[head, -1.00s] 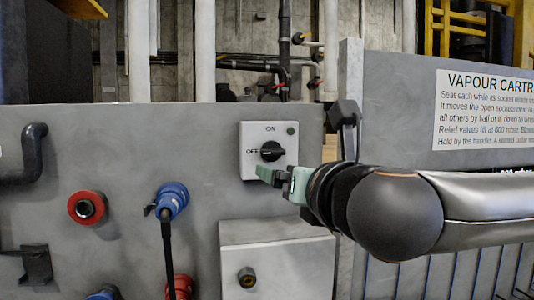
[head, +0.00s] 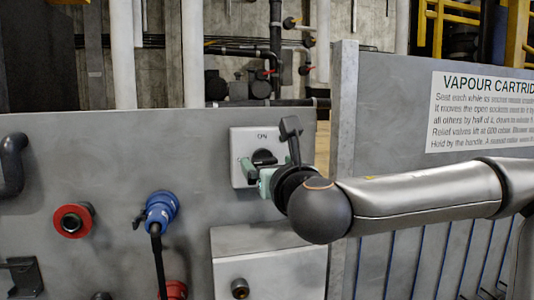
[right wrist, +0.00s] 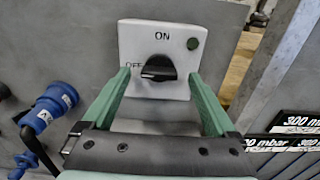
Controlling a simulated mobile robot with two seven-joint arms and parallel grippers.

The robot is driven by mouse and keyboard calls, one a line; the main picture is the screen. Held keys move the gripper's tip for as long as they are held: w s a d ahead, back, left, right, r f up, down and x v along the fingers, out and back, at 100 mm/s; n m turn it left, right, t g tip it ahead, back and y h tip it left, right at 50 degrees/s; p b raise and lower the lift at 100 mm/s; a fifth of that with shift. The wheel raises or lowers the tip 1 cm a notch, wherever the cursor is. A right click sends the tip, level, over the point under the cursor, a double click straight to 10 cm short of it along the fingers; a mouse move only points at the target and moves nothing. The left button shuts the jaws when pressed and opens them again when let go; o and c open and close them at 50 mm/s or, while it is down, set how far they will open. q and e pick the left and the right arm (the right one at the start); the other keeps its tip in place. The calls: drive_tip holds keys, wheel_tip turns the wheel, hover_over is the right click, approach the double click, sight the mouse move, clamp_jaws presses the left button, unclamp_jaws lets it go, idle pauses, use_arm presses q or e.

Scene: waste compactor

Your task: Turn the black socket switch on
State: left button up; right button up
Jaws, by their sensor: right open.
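The black socket switch (right wrist: 158,70) is a rotary knob on a pale plate (right wrist: 125,40) marked ON at the top and OFF at the left. In the right wrist view its handle lies roughly level, with one end toward OFF. In the head view the knob (head: 263,157) is partly hidden by my right gripper (head: 258,176). The right gripper has green fingers, is open, and its fingertips (right wrist: 160,75) lie left and right of the knob. I cannot tell whether they touch the plate. My left gripper is not in view.
A blue plug (head: 161,210) with a black cable sits in the grey panel (head: 110,150), next to a red socket (head: 73,220). A pale box (head: 268,262) juts out below the switch. A sign (head: 485,110) hangs on the right wall.

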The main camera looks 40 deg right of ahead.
drive_tip(key=shift+x, duration=0.85)
drive_tip(key=c, duration=1.4)
